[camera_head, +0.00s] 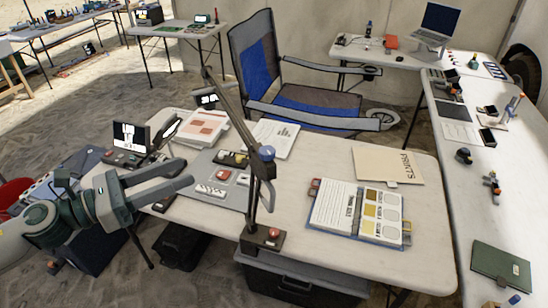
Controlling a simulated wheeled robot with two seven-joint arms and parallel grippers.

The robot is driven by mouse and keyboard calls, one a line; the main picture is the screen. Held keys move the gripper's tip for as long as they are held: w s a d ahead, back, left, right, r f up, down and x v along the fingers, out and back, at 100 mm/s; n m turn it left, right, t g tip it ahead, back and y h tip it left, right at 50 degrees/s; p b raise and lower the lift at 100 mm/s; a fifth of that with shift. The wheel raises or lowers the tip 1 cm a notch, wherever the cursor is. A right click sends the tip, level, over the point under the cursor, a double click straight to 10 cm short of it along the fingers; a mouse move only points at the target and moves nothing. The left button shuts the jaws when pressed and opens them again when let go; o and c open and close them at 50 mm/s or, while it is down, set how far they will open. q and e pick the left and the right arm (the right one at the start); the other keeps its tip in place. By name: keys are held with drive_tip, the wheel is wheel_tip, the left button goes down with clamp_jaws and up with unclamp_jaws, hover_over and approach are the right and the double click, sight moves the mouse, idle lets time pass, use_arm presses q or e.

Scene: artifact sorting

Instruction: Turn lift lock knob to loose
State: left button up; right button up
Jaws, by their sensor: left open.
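A dark jointed arm stand (254,180) rises from the front edge of the near table. A round blue knob (267,153) sits at its middle joint. A small red knob (274,232) sits on its base box (262,241). I cannot tell from any marking which knob is the lift lock, or whether it is tight or loose. My left gripper (187,173) is open and empty over the table's left part. Its fingers point right towards the stand, apart from both knobs. My right gripper is not in view.
A small screen device (130,135), papers (275,138) and an open colour-chart binder (358,213) lie on the near table (310,165). A blue folding chair (290,90) stands behind it. A long side table (440,150) runs along the right.

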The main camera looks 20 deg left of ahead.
use_arm(q)
drive_tip(key=d+m, duration=0.1)
drive_tip(key=s+d+r+g+h, duration=0.1)
drive_tip(key=s+d+r+m, duration=0.1)
drive_tip(key=d, duration=0.1)
drive_tip(key=shift+r+m, duration=0.1)
drive_tip(key=shift+m, duration=0.2)
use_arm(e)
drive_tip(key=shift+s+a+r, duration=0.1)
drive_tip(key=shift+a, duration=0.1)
use_arm(q)
drive_tip(key=shift+w+d, duration=0.1)
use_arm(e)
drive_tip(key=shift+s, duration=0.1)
